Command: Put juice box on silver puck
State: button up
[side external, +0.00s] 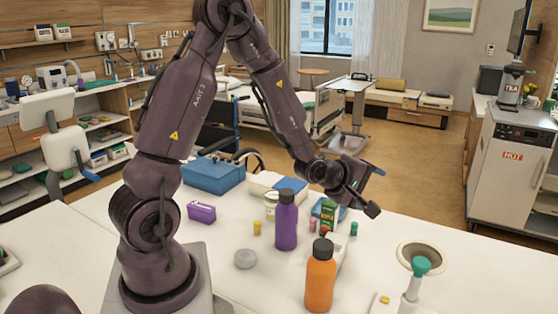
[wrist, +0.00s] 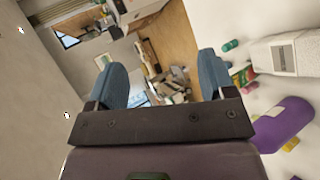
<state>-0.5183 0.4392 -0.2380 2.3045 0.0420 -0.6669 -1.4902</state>
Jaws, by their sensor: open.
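A flat grey puck (side external: 245,259) lies on the white table at the front left of the purple bottle, with nothing on it. A small green carton with red on it (side external: 328,214), which looks like the juice box, stands among other items right of the purple bottle; its lower part is partly hidden. In the wrist view a small red and green item lies at the right, too small to tell if it is the carton. My gripper (side external: 374,190) is open and empty, above and to the right of the carton. Its blue fingers (wrist: 160,78) are spread apart in the wrist view.
A purple bottle (side external: 286,222) and an orange bottle (side external: 320,277) stand tall near the carton. A purple case (side external: 201,211), blue box (side external: 214,174) and small coloured cylinders stand around. Table around the puck is clear.

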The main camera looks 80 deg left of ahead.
jog(key=s+d+r+m+g+h, duration=0.1)
jog(key=s+d+r+m+g, duration=0.2)
jog(key=s+d+r+m, duration=0.4)
notch_tip(320, 180, up, 4)
jog(key=s+m, duration=0.2)
jog(key=m, duration=0.2)
jog(key=shift+d+f, duration=0.2)
jog(key=shift+d, duration=0.15)
jog(key=shift+o, duration=0.5)
jog(key=s+d+r+m+g, duration=0.1)
jog(key=s+d+r+m, duration=0.1)
jog(key=s+m, duration=0.2)
jog(key=s+d+r+m+g+h, duration=0.1)
jog(key=s+d+m+g, duration=0.1)
jog(key=s+m, duration=0.3)
jog(key=s, duration=0.4)
jog(key=shift+s+r+h, duration=0.25)
jog(key=shift+r+h, duration=0.05)
jog(key=shift+r, duration=0.1)
jog(key=shift+s+d+m, duration=0.15)
jog(key=shift+s+m, duration=0.15)
jog(key=shift+s, duration=0.05)
